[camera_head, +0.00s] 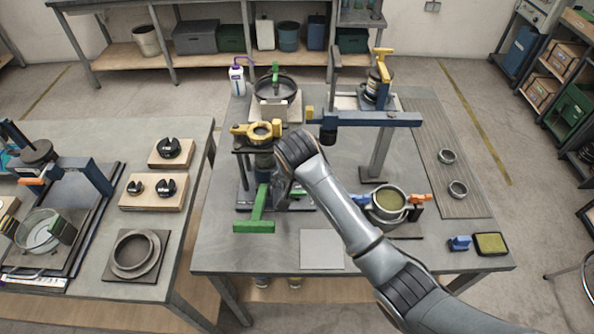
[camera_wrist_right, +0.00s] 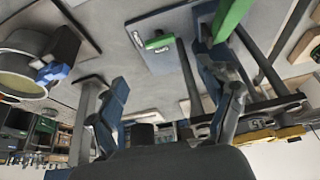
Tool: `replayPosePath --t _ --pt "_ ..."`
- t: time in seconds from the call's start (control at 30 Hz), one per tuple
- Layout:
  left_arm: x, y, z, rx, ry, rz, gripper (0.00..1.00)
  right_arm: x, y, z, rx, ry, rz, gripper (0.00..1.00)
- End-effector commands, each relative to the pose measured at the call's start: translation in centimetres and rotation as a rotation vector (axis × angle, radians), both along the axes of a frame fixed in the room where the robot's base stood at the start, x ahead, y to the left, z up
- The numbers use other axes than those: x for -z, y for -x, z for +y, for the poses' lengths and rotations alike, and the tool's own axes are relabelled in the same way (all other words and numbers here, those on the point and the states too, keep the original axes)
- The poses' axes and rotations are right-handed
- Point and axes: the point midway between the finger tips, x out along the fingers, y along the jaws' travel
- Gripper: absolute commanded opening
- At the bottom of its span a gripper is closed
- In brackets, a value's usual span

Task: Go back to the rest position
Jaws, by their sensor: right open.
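My right arm reaches in from the lower right of the head view. Its gripper (camera_head: 281,192) is open and hangs over the middle of the table (camera_head: 222,255), beside the lever frame with a yellow ring-shaped clamp (camera_head: 258,131) and a green T-shaped handle (camera_head: 255,211). The arm hides part of that frame. In the right wrist view a green handle (camera_wrist_right: 232,17) shows close by at the top, and nothing is visibly held between the fingers. My left gripper is not in view.
A blue lever frame (camera_head: 368,118) stands right of my gripper. A pot with olive contents (camera_head: 389,200) sits beside my forearm. A white bottle (camera_head: 237,80) and a dark pan (camera_head: 274,88) stand at the back. A grey plate (camera_head: 321,250) lies flat at the front. A second table (camera_head: 203,150) is on the left.

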Motion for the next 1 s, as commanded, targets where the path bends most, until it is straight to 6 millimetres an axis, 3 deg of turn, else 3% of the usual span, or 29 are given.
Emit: replayPosePath --t 0.23,0.37,0.47,0.63,0.8,1.0 --pt "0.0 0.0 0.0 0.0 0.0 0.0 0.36 0.2 0.2 0.0 -0.001 -0.003 0.002 0.79" --pt "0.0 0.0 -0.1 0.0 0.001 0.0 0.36 1.7 2.2 -0.9 -0.016 -0.028 0.025 0.79" --pt "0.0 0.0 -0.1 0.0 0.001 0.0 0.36 3.7 5.7 -2.7 -0.038 -0.065 0.052 0.79" --pt "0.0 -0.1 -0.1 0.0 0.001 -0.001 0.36 6.2 13.6 -8.0 -0.072 -0.101 0.078 0.79" --pt "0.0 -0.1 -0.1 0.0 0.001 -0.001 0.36 6.3 20.0 -12.9 -0.099 -0.081 0.082 0.79" --pt "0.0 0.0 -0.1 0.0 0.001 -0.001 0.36 5.4 24.7 -16.5 -0.125 -0.04 0.08 0.79"
